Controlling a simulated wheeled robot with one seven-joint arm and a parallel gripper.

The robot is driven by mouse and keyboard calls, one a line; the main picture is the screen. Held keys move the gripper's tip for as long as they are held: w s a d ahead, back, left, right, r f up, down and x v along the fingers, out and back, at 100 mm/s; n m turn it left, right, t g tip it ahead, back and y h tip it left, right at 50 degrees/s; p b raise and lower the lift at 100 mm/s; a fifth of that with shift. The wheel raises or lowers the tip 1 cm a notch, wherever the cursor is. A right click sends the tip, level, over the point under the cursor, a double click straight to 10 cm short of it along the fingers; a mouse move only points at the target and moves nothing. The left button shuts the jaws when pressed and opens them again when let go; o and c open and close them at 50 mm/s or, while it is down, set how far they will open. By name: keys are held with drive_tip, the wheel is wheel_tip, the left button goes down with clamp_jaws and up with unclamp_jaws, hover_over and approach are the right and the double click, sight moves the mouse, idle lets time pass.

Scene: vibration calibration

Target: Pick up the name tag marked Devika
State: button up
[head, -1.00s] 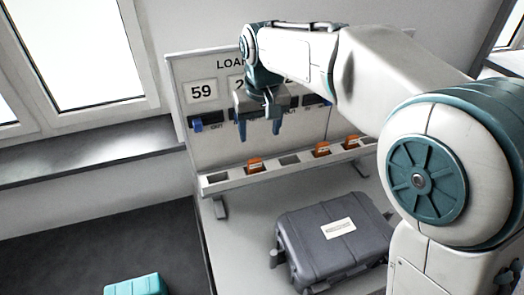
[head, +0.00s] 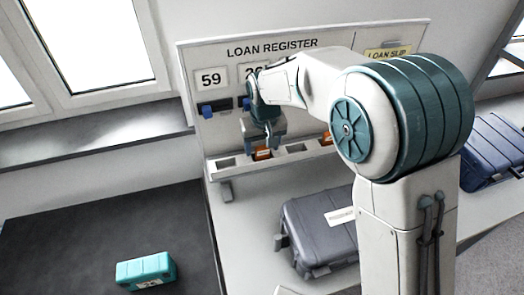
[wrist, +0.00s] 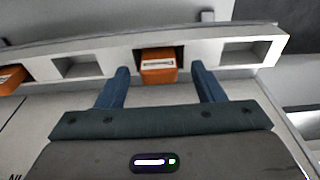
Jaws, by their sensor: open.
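An orange name tag (head: 263,153) stands in a slot of the pale slotted rack (head: 240,172), one slot in from the rack's left end. In the wrist view the same orange tag (wrist: 158,72) has a white label whose writing is too small to read surely. My gripper (wrist: 160,84) is open, one blue finger on each side of this tag, with gaps showing on both sides. In the head view my gripper (head: 264,149) hangs down at the tag. A second orange tag (head: 327,138) sits further right in the rack, partly hidden by my arm; it also shows in the wrist view (wrist: 12,77).
A grey case (head: 315,230) lies on the table in front. A teal box (head: 146,270) is on the dark surface at left. A blue case (head: 492,150) is at far right.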

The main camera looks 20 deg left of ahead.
drive_tip(key=shift+f, duration=0.55)
drive_tip(key=c, duration=1.1)
drive_tip(key=shift+o, duration=0.2)
drive_tip(key=shift+r, duration=0.1)
